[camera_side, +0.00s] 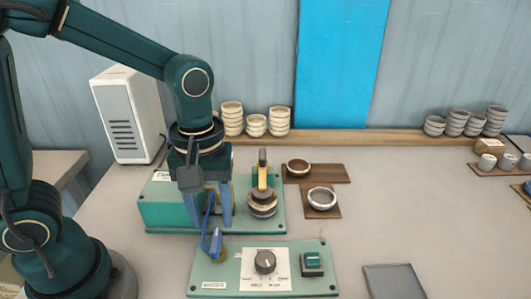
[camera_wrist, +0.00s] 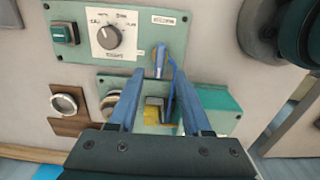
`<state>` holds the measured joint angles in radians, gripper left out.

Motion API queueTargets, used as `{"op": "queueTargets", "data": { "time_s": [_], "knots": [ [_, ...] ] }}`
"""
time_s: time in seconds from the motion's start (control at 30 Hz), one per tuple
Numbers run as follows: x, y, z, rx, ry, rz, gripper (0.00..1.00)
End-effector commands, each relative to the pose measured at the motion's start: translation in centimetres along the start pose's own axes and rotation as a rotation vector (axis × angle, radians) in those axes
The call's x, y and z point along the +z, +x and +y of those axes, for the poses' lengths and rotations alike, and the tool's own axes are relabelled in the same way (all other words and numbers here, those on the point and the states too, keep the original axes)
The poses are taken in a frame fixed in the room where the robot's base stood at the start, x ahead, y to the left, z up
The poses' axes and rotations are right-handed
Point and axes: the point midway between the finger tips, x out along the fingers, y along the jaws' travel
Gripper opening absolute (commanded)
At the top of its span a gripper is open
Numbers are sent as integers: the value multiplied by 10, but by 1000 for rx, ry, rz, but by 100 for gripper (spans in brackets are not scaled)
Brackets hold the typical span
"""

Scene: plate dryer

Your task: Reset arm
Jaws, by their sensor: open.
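My gripper (camera_side: 207,222) points down over the green plate dryer (camera_side: 160,212), its two blue fingers spread apart. In the wrist view the open fingers (camera_wrist: 160,80) show nothing held between them; a yellow part (camera_wrist: 151,115) of the dryer lies beyond the gap. A round metal stack (camera_side: 263,204) with an upright yellow and dark handle (camera_side: 262,170) stands to the right of the gripper. The control panel (camera_side: 230,273) in front bears a dark knob (camera_side: 265,261), a green button (camera_side: 312,261) and a blue lever (camera_side: 216,243). Part of the dryer is hidden behind my gripper.
Two bowls (camera_side: 321,198) (camera_side: 298,166) sit on wooden boards right of the dryer. A dark tray (camera_side: 394,281) lies at the front right. Stacked cups (camera_side: 280,118) line the back ledge. A white box (camera_side: 127,115) stands at back left.

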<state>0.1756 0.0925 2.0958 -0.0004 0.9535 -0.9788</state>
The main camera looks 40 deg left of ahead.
Motion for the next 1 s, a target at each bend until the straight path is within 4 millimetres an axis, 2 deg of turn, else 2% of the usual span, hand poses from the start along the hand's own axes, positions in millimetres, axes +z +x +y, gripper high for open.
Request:
{"op": "queueTargets", "data": {
  "time_s": [0.13,0.27,0.5,0.63,0.8,1.0],
  "knots": [
    [-6,-14,1,52,-20,35,49],
    [-9,-36,-8,134,-22,99,49],
    [-6,-67,-35,253,208,275,49],
    [-1,-73,-49,268,393,378,49],
    [5,-69,-59,235,638,456,49],
    [6,-65,-60,199,779,464,49]
  ]
}}
